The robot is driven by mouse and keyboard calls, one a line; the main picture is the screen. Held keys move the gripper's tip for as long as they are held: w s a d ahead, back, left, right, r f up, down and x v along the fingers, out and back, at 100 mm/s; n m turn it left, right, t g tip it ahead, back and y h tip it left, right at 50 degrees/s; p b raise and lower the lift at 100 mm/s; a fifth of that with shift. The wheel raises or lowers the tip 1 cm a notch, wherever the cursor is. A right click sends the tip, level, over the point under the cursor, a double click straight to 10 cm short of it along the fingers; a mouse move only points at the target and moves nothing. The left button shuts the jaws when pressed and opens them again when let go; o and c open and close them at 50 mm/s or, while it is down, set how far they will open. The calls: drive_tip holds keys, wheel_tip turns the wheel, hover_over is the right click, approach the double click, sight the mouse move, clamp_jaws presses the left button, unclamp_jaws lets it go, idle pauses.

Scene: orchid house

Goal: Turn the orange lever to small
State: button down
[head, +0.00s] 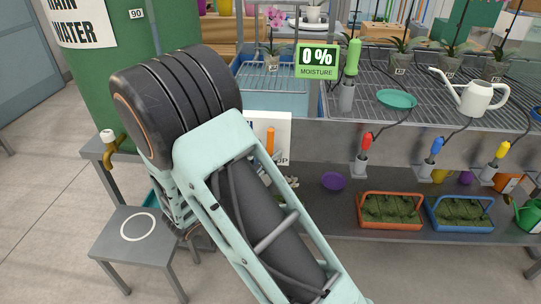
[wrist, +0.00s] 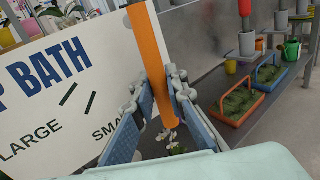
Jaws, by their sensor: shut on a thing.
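The orange lever (wrist: 150,55) stands in front of a white panel (wrist: 35,100) lettered "BATH", with the words LARGE and SMALL and dark tick marks. In the wrist view the lever is to the right of both words, and the end of SMALL is hidden behind a finger. My gripper (wrist: 159,78) has a blue-padded finger on each side of the lever and is shut on it. In the head view a short piece of the orange lever (head: 270,139) shows before the white panel (head: 283,127); my arm hides the gripper.
A grey stool (head: 110,240) and green water barrel (head: 95,80) stand at left. Orange (head: 390,222) and blue (head: 460,226) trays of plants sit on the lower shelf. Red (head: 366,146), blue (head: 436,149) and yellow (head: 502,151) handles line the bench front.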

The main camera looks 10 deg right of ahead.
drive_tip(key=shift+w+a+r+m+g+y+p, duration=0.25)
drive_tip(key=shift+a+r+m+y, duration=0.15)
drive_tip(key=shift+a+m+y, duration=0.55)
drive_tip(key=shift+w+a+r+m+g+y+p, duration=0.15)
drive_tip(key=shift+w+a+r+m+y, duration=0.15)
drive_tip(key=shift+a+m+y, duration=0.6)
drive_tip(key=shift+w+a+r+m+g+y+p, duration=0.2)
drive_tip(key=shift+a+r+m+y, duration=0.45)
drive_tip(key=shift+m, duration=0.5)
drive_tip(key=shift+f, duration=0.2)
drive_tip(key=c, duration=1.9)
unclamp_jaws()
drive_tip(key=shift+d, duration=0.1)
drive_tip(key=v, duration=1.2)
